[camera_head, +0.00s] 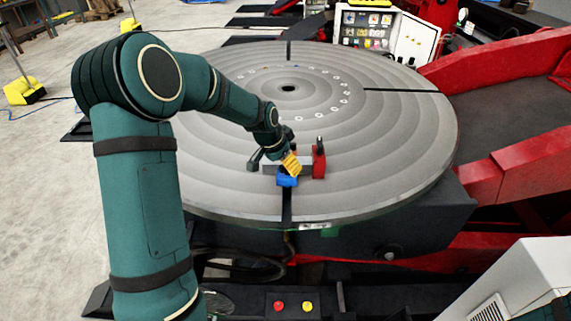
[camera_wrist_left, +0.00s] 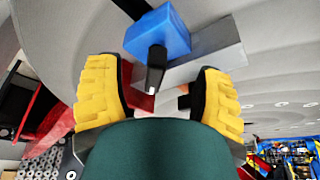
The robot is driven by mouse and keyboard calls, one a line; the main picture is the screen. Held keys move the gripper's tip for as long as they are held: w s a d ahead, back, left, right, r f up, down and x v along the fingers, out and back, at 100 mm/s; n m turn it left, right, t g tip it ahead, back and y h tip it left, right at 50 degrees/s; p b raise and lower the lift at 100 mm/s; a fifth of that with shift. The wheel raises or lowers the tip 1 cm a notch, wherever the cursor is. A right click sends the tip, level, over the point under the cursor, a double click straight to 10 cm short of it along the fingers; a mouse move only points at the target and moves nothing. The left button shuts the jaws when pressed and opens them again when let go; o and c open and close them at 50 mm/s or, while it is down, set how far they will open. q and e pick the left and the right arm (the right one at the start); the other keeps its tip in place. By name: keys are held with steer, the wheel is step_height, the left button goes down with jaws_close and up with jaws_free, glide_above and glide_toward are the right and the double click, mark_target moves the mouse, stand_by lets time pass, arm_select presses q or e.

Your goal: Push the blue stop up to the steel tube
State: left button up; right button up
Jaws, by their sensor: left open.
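The blue stop (camera_head: 287,180) stands near the front rim of the round grey table, by a dark radial slot. In the left wrist view the blue stop (camera_wrist_left: 158,32) shows at the top, with a dark post rising from it. The steel tube (camera_wrist_left: 212,52), a plain grey bar, lies close beside it; I cannot tell whether they touch. The tube (camera_head: 305,170) is partly hidden in the head view. My left gripper (camera_head: 291,163) is above the stop and tube; its yellow fingertips (camera_wrist_left: 157,95) are spread apart with nothing held between them. My right gripper is out of view.
A red clamp block (camera_head: 319,162) with a dark upright post stands right of the tube. A dark fixture (camera_head: 256,160) is at its left. The round table (camera_head: 400,130) is otherwise mostly bare. Red machine arms (camera_head: 520,165) border it at the right.

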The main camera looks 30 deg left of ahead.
arm_select(q)
steer(key=shift+s+d+r+p, duration=0.15)
steer(key=shift+r+p, duration=0.2)
steer(key=shift+r, duration=0.4)
steer(key=shift+s+r+p, duration=0.2)
steer(key=shift+r+p, duration=0.75)
steer(key=shift+r, duration=0.75)
